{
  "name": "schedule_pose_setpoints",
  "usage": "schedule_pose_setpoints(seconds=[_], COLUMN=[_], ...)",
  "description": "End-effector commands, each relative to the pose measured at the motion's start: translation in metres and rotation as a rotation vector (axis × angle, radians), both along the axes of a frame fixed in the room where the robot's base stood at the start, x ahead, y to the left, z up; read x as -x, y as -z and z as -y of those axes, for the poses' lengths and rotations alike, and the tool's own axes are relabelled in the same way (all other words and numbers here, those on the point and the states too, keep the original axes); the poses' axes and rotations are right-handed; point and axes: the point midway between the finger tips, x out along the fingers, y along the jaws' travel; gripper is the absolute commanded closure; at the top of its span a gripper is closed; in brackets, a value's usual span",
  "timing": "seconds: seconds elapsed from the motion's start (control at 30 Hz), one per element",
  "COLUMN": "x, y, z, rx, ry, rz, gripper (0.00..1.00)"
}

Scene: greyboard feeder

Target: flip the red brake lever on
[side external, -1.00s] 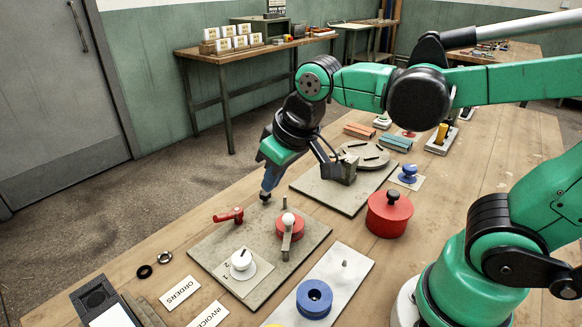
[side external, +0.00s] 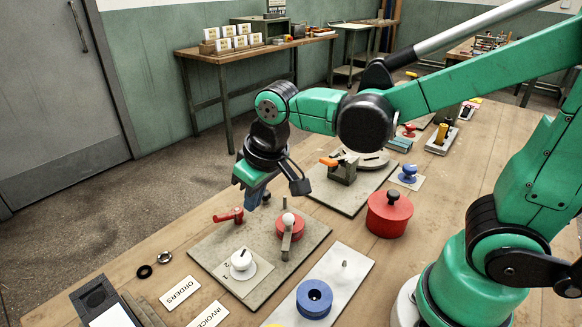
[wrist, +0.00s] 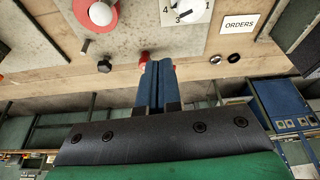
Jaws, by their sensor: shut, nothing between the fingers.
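The red brake lever (side external: 229,215) sits at the far-left edge of the grey board (side external: 310,236), its handle pointing left in the side view. In the wrist view only bits of red (wrist: 144,58) show around my fingertips, and the rest is hidden behind them. My gripper (side external: 250,206) is shut and empty, its blue fingers pointing down just above and right of the lever in the side view. The closed fingertips also show in the wrist view (wrist: 153,64). I cannot tell whether they touch the lever.
The board also carries a red drum with a white-knobbed crank (side external: 289,226), a white dial (side external: 242,261) and a dark-headed bolt (wrist: 104,64). Two small rings (side external: 145,271) lie left of the board. A red lidded pot (side external: 389,214) stands to the right.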

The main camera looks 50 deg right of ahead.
Motion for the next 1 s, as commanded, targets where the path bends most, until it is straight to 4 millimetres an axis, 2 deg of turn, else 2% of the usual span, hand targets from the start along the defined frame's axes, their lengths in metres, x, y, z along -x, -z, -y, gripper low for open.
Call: schedule_pose_setpoints(seconds=[0.43, 0.7, 1.0], x=[-0.02, -0.052, -0.059], y=[0.063, 0.067, 0.068], z=[-0.002, -0.004, -0.005], rx=[0.0, 0.0, 0.0], ry=[0.0, 0.0, 0.0], rz=[0.0, 0.0, 0.0], gripper=[1.0, 1.0, 1.0])
